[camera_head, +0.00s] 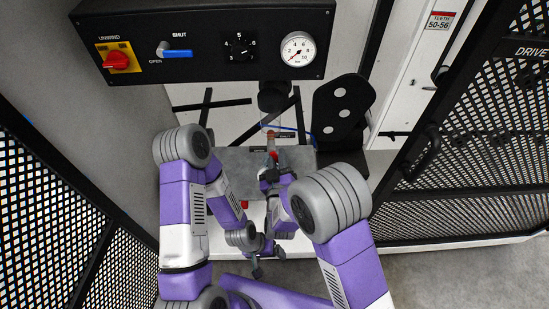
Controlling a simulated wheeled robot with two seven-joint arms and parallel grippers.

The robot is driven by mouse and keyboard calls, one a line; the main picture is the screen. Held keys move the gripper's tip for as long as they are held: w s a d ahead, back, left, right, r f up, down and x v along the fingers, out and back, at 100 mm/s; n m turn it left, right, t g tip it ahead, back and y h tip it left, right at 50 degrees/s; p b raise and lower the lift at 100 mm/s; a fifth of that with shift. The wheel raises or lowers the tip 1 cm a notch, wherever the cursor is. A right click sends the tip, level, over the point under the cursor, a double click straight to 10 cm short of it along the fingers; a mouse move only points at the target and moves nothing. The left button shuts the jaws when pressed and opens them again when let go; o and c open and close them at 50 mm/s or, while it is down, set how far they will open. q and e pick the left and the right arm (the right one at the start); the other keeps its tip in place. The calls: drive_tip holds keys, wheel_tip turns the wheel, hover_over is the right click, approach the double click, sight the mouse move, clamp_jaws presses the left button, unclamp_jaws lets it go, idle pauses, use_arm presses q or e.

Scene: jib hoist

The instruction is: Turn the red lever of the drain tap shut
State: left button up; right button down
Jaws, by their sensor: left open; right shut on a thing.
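My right gripper (271,168) is at the grey metal plate in the middle, shut on a small reddish piece (271,138) that shows just above its fingers. The fingers and arm hide most of that piece. A small bright red part (244,204) shows at the lower edge of the grey plate, between my arms. I cannot tell which of these red parts is the drain tap's lever, and the tap body is not clearly visible. My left gripper (267,262) is lower down, open and apart from both red parts; my arm links partly hide it.
A black panel (215,73) at the top carries a red knob (117,61), a blue lever (177,53), a dial and a gauge (298,49). Mesh guards (50,215) stand left and right (480,140). A black plate (341,110) with pale discs is right of the grey plate (232,160).

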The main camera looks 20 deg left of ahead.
drive_tip(key=n, duration=0.3)
drive_tip(key=shift+w+d+r, duration=0.1)
drive_tip(key=shift+d+r, duration=0.2)
drive_tip(key=shift+d, duration=0.1)
drive_tip(key=n, duration=0.1)
drive_tip(key=n+p, duration=0.1)
drive_tip(key=shift+d+r+n, duration=0.3)
drive_tip(key=shift+r+n, duration=0.1)
drive_tip(key=shift+w+d+r+n+p, duration=0.15)
drive_tip(key=shift+r+n+p, duration=0.3)
drive_tip(key=shift+n, duration=0.7)
drive_tip(key=shift+d+r+n+p, duration=0.1)
drive_tip(key=shift+r+n+p, duration=0.15)
drive_tip(key=shift+n+p, duration=0.7)
drive_tip(key=shift+w+d+r+n+p, duration=0.15)
drive_tip(key=shift+r+n+p, duration=0.2)
drive_tip(key=shift+n, duration=1.05)
drive_tip(key=shift+s, duration=0.1)
drive_tip(key=c, duration=1.1)
unclamp_jaws()
drive_tip(key=shift+s, duration=0.1)
